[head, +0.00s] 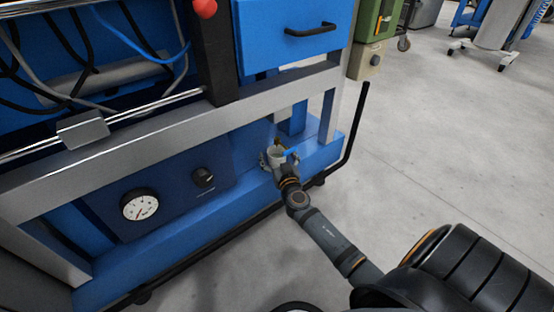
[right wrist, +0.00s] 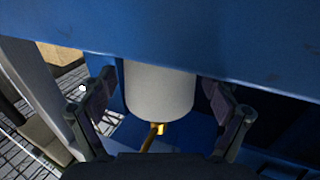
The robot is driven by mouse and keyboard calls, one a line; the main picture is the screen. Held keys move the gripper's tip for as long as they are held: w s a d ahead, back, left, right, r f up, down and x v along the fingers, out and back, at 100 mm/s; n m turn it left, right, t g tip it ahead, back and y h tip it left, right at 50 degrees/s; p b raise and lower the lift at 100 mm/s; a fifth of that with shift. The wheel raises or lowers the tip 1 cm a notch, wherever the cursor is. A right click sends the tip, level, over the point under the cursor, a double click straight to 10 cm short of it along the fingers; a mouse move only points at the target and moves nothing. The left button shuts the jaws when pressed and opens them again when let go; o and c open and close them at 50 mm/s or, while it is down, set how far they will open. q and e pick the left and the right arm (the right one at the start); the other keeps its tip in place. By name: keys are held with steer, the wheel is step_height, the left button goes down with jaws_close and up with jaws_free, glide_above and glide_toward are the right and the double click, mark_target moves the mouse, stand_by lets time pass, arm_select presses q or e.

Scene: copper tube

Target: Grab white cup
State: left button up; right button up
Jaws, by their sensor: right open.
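My left gripper is not in view.
The blue machine's grey frame rail (head: 170,135) runs above the ledge, and an upright post (head: 328,115) stands to the right of the cup. A black bent bar (head: 357,135) is farther right. A pressure gauge (head: 140,205) sits at left.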

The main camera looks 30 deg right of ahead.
steer(key=c, duration=1.4)
steer(key=shift+r, duration=0.1)
